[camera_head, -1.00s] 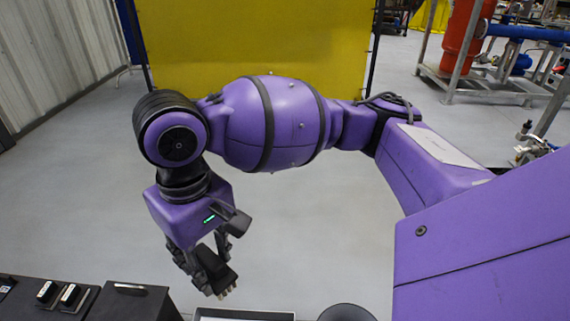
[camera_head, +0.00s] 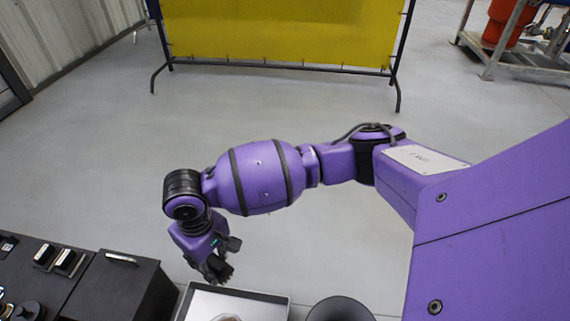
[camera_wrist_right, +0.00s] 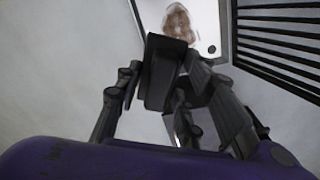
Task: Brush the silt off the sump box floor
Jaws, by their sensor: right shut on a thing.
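The sump box (camera_head: 268,296) is a pale, shallow, open box at the bottom edge of the head view, partly cut off. A brownish patch of silt (camera_head: 229,317) shows on its floor. In the wrist view the silt (camera_wrist_right: 179,22) lies on the white floor of the sump box (camera_wrist_right: 208,28). My right gripper (camera_head: 215,267) is at the box's far left edge. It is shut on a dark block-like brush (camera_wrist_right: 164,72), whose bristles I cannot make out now. The height of the brush above the box is unclear. My left gripper is not in view.
A black cabinet (camera_head: 118,288) and a panel with switches (camera_head: 50,262) stand left of the box. A dark round vessel (camera_head: 340,309) is close on its right. Black slats (camera_wrist_right: 282,38) flank the box in the wrist view. Open grey floor lies beyond, up to a yellow screen (camera_head: 280,35).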

